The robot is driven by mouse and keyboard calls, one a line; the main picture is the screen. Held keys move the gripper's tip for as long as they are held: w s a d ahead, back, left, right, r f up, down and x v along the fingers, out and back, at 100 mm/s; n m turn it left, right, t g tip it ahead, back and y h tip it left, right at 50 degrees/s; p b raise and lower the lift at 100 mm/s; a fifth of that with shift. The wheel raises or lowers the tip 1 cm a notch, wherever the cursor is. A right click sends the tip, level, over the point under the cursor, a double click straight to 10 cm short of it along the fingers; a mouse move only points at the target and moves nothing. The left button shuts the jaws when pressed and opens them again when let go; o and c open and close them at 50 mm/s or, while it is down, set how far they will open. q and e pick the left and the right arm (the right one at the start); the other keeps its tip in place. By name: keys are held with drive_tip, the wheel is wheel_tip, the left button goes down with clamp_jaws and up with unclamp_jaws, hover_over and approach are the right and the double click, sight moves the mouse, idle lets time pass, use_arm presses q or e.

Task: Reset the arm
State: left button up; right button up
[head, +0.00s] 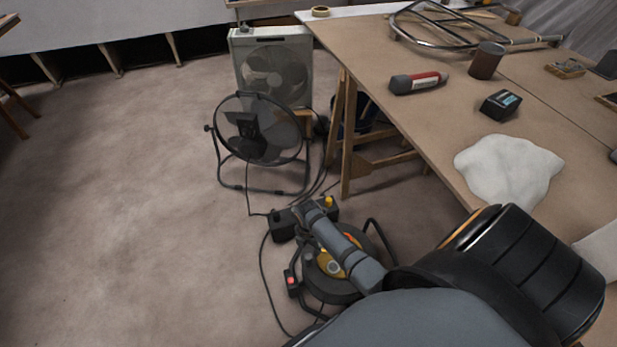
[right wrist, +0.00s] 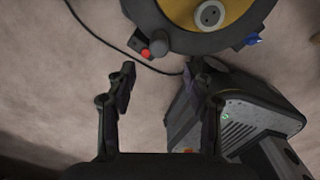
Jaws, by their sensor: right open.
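My right gripper (head: 283,226) hangs over the floor at the end of my outstretched right arm, small and dark in the head view. In the right wrist view the right gripper (right wrist: 162,82) is open. A round cable reel (right wrist: 208,18) with a yellow centre and a red switch lies beyond the fingertips. The reel (head: 335,265) is partly covered by my forearm in the head view. My left gripper is not in view.
A workbench (head: 400,120) on the right bears a white cloth (head: 508,168), a red and grey tube (head: 417,82), a brown cylinder (head: 487,60) and a dark box (head: 500,104). A round fan (head: 262,130) and a box fan (head: 272,72) stand beyond the reel. Carpet on the left is clear.

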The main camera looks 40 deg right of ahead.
wheel_tip(320, 180, up, 3)
drive_tip(key=shift+f, duration=0.2)
idle(0.4)
drive_tip(key=s+d+f+m+t, duration=0.1)
drive_tip(key=s+d+f+m, duration=0.1)
drive_tip(key=s+f+m, duration=1.65)
use_arm(q)
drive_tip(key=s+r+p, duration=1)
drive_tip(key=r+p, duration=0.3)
drive_tip(key=p, duration=0.6)
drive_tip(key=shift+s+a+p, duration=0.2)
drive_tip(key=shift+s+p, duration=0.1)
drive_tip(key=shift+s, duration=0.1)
use_arm(e)
drive_tip(key=s+r+m, duration=0.3)
drive_tip(key=s+r, duration=0.9)
drive_tip(key=r, duration=0.3)
drive_tip(key=shift+s+d+h, duration=0.15)
drive_tip(key=shift+s+h, duration=0.1)
drive_tip(key=shift+h, duration=0.15)
drive_tip(key=shift+r, duration=0.1)
